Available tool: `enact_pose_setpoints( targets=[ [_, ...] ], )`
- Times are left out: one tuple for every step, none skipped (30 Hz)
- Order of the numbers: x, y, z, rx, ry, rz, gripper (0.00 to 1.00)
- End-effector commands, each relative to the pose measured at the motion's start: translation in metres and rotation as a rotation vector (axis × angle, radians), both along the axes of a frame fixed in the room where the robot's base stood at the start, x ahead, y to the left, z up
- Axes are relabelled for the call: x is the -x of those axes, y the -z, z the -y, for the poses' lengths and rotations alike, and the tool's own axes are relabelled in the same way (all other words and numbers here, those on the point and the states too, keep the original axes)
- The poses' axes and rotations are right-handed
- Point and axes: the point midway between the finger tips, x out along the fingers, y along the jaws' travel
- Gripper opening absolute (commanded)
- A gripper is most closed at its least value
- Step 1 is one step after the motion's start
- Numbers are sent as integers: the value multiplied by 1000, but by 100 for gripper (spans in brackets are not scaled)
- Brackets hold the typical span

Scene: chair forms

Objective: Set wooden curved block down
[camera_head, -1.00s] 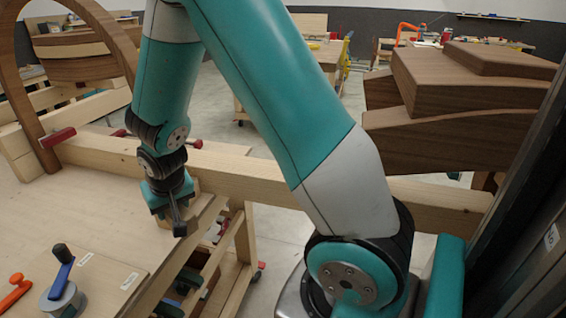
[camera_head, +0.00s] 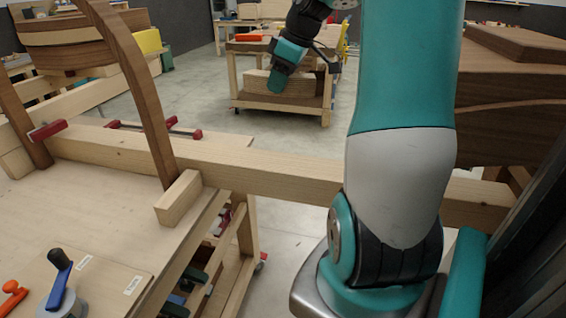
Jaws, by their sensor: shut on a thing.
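A pale wooden curved block (camera_head: 297,87) shows in the head view at the upper middle, in front of or over the wooden cart. My gripper (camera_head: 279,80), teal and dark, reaches out above it and is shut on it. The gripper's teal end covers part of the block, and the fingertips are hard to make out. I cannot tell whether the block touches the cart.
The wooden cart (camera_head: 318,104) stands across open floor. A long beam (camera_head: 275,176) crosses the near workbench (camera_head: 70,215). A small pale block (camera_head: 178,198) sits by a dark curved wooden leg (camera_head: 143,92). Red clamps (camera_head: 155,128) lie along the beam. Stacked dark wood stands at right.

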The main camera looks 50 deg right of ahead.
Motion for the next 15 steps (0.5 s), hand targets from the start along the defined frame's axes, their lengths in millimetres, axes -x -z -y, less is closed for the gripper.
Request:
enact_pose_setpoints(
  targets=[
    [3,-1,3,-1,-9,1,17],
    [5,1,4,-2,-14,0,17],
    [6,6,4,-4,-19,-2,17],
    [6,11,4,-5,-21,-2,17],
    [6,17,4,-6,-22,-3,17],
    [7,28,3,-7,-22,-5,17],
    [6,36,3,-9,-23,-5,17],
    [6,44,3,-10,-21,-5,17],
    [7,56,3,-9,-22,-6,17],
    [6,64,3,-9,-22,-6,17],
    [6,73,3,-10,-20,-6,17],
    [7,84,3,-9,-22,-7,17],
    [6,93,3,-9,-20,-7,17],
    [6,101,3,-9,-20,-6,17],
    [7,112,3,-9,-20,-7,17]
  ],
)
